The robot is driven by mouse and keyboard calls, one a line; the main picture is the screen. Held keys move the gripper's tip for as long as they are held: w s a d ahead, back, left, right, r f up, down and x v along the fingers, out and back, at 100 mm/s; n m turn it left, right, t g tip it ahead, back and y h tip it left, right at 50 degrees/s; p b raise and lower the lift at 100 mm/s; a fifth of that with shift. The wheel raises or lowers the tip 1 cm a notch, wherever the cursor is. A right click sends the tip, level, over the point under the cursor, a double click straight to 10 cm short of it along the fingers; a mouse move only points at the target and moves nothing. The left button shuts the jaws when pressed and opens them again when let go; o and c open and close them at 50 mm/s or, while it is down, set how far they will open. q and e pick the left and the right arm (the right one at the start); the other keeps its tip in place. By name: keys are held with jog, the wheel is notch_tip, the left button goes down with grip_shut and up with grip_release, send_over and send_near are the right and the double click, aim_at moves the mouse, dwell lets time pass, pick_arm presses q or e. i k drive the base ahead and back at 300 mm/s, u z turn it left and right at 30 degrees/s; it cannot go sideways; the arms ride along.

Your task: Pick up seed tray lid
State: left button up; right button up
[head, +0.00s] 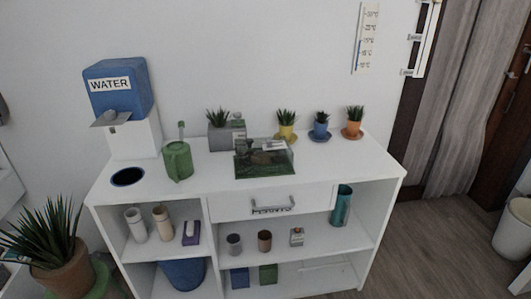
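The seed tray (262,172) is dark green and stands on the desk top, right of the middle of the white shelf desk. A clear, box-like cover that looks like the seed tray lid (284,157) sits over it, with a pale label or handle on top. What is under the lid is hard to make out. Neither my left gripper nor my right gripper shows in the head view.
A grey planter (219,137) stands close behind the tray at left, and a green watering can (177,160) farther left. Several small potted plants, one in a yellow pot (286,133), line the back right. The desk top (335,160) right of the tray is clear.

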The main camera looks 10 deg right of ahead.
aim_at(253, 157)
jog(key=u, duration=0.45)
jog(key=i, duration=1)
